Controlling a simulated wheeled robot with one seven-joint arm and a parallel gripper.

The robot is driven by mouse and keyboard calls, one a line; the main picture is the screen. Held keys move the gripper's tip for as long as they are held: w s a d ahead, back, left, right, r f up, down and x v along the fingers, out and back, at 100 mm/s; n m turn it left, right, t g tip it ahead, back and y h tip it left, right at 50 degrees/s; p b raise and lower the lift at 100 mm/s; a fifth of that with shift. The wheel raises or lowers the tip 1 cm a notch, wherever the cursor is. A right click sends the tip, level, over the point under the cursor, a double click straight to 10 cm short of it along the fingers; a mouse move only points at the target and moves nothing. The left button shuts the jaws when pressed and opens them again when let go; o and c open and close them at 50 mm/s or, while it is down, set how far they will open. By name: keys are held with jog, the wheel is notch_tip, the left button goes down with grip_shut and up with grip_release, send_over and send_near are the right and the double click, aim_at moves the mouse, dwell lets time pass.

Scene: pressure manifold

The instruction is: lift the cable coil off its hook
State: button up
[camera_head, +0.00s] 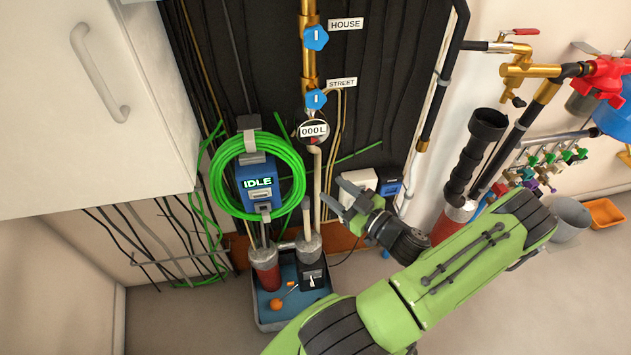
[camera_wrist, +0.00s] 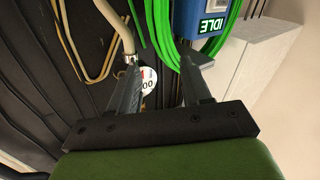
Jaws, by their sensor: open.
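The green cable coil (camera_head: 220,188) hangs on the dark back panel, looped around a blue box with an IDLE display (camera_head: 257,184). A grey hook (camera_head: 249,141) shows at the top of the coil. My gripper (camera_head: 335,194) is to the right of the coil, apart from it, with its fingers pointing up and left. In the wrist view my gripper (camera_wrist: 160,75) is open and its fingers are empty. Part of the coil (camera_wrist: 163,30) shows there beyond the fingertips, near the right finger. The hook is not clear in the wrist view.
A white cabinet (camera_head: 150,60) is at upper left. Black pipe (camera_head: 478,150) stands at right.

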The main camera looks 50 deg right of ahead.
aim_at(300, 166)
jog(key=w, duration=1.4)
jog(key=shift+w+d+b, duration=0.3)
grip_shut()
